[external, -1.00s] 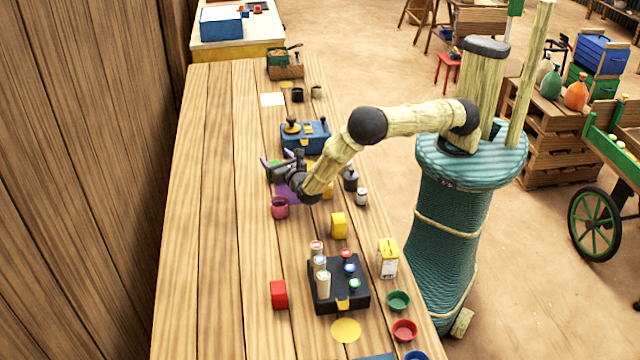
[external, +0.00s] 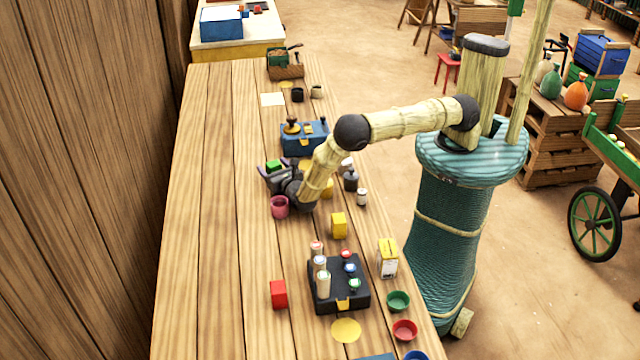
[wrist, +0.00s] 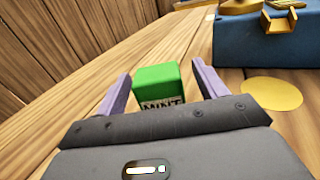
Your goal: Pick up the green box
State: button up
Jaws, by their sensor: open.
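The green box (wrist: 157,82) stands on the wooden table, with a label reading "MINT" on its near side. It also shows in the external view (external: 273,165), just past my gripper. My gripper (wrist: 158,88) is open and low over the table, with one purple finger on each side of the box in the wrist view. The box appears between or just beyond the fingertips; I cannot tell if either finger touches it. The lower part of the box is hidden behind the gripper body.
A blue case (external: 304,138) stands beyond the gripper, with a yellow disc (wrist: 271,94) before it. A pink cup (external: 279,208) is close to my wrist. A yellow box (external: 339,225) and red box (external: 278,294) stand nearer the camera. The table's left side is clear.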

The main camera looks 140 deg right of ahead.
aim_at(273, 163)
jog(key=shift+w+a, duration=0.1)
dwell(0.4)
jog(key=c, duration=1.1)
notch_tip(273, 163, up, 10)
jog(key=shift+r+b, duration=0.1)
jog(key=shift+b, duration=0.55)
